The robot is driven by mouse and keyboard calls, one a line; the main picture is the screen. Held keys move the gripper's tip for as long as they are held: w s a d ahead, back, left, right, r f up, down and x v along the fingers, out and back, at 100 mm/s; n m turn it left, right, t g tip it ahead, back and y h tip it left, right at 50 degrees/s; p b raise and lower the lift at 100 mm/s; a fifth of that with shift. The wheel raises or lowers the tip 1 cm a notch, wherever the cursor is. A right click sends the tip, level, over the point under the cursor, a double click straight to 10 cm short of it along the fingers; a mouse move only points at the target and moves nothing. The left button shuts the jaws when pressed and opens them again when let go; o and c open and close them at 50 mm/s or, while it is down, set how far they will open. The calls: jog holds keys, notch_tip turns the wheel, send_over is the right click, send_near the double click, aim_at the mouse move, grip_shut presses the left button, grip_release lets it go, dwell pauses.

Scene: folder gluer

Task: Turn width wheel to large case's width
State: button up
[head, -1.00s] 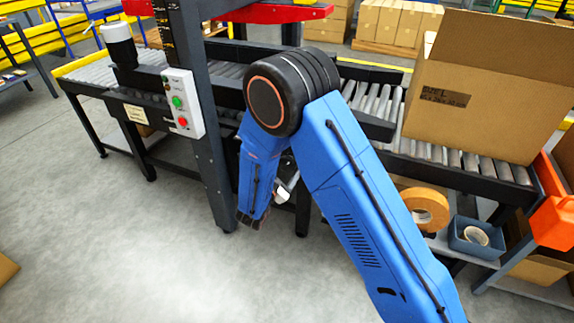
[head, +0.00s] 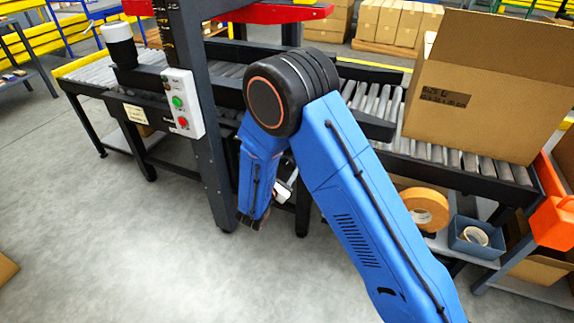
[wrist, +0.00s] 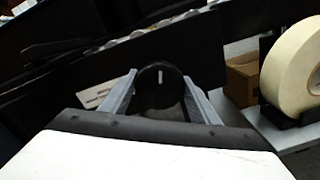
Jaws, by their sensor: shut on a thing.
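In the wrist view, a round black knob (wrist: 160,76) with a short pale mark pointing up sits between the two grey fingers of my gripper (wrist: 160,98). The fingers are shut on it from the left and right. A pale label (wrist: 93,95) shows on the dark frame left of the fingers, partly covered. In the head view my blue arm hides the knob and the fingertips. A large open cardboard case (head: 480,95) with dark print on its side stands on the roller conveyor (head: 450,155) at the right.
A control box (head: 182,103) with green and red buttons is on the dark post (head: 205,150). An orange tape roll (head: 425,208) and a blue bin (head: 477,238) lie on the lower shelf. An orange bin (head: 553,215) hangs at the right. The floor in front is clear.

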jog(key=n, duration=0.4)
jog(key=shift+n, duration=0.3)
jog(key=n, duration=0.3)
jog(key=shift+n+t, duration=0.3)
jog(key=shift+n, duration=0.1)
jog(key=n, duration=0.3)
jog(key=shift+n, duration=0.3)
jog(key=shift+n+y, duration=0.3)
jog(key=shift+n, duration=1.6)
jog(key=o, duration=1.1)
jog(key=shift+c, duration=0.2)
jog(key=shift+s+a, duration=0.1)
jog(key=shift+s, duration=0.05)
jog(key=v, duration=1.7)
